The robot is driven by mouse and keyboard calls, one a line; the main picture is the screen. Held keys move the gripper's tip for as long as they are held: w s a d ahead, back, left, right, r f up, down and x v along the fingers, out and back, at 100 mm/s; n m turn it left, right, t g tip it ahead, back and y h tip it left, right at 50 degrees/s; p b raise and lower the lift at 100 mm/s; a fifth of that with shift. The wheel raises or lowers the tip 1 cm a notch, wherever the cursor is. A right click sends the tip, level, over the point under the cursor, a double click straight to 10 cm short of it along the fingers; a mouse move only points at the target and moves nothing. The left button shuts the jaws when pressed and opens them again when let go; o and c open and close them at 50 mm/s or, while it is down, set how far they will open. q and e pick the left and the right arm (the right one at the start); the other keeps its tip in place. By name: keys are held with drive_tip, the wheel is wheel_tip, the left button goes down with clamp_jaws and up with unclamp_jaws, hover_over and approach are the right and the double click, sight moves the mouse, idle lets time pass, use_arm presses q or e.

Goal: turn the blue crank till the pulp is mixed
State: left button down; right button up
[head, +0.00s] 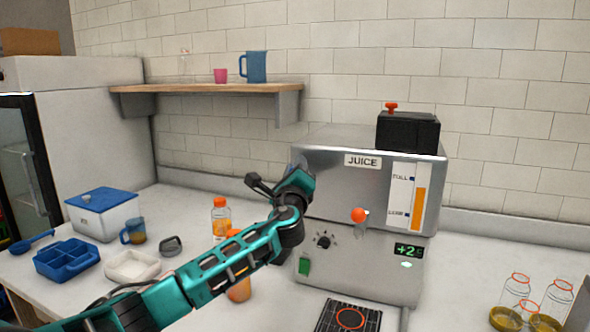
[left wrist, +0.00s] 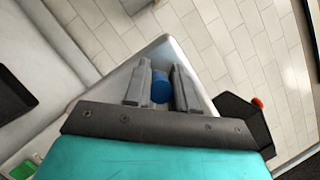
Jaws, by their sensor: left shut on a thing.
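The juice machine (head: 330,165) is a steel box labelled JUICE, standing on the counter against the tiled wall. My left gripper (head: 298,168) is at the machine's left side, with its fingertips partly hidden by my wrist in the head view. In the left wrist view the left gripper (left wrist: 160,85) is shut on the round blue crank knob (left wrist: 160,88), which sits between the two fingers. The rest of the crank is hidden, and so is the pulp. My right gripper is in neither view.
The machine's front has an orange ball (head: 358,215), a level gauge (head: 419,208), a dial (head: 323,241) and a lit display (head: 408,250). Orange bottles (head: 221,215) stand behind my left arm. Glass jars (head: 515,290) are at the right. The counter's right middle is clear.

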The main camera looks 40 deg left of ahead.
use_arm(q)
drive_tip(key=c, duration=1)
unclamp_jaws()
drive_tip(key=shift+o, duration=0.2)
drive_tip(key=shift+f, duration=0.1)
drive_tip(key=b+v, duration=0.1)
drive_tip(key=v, duration=1.2)
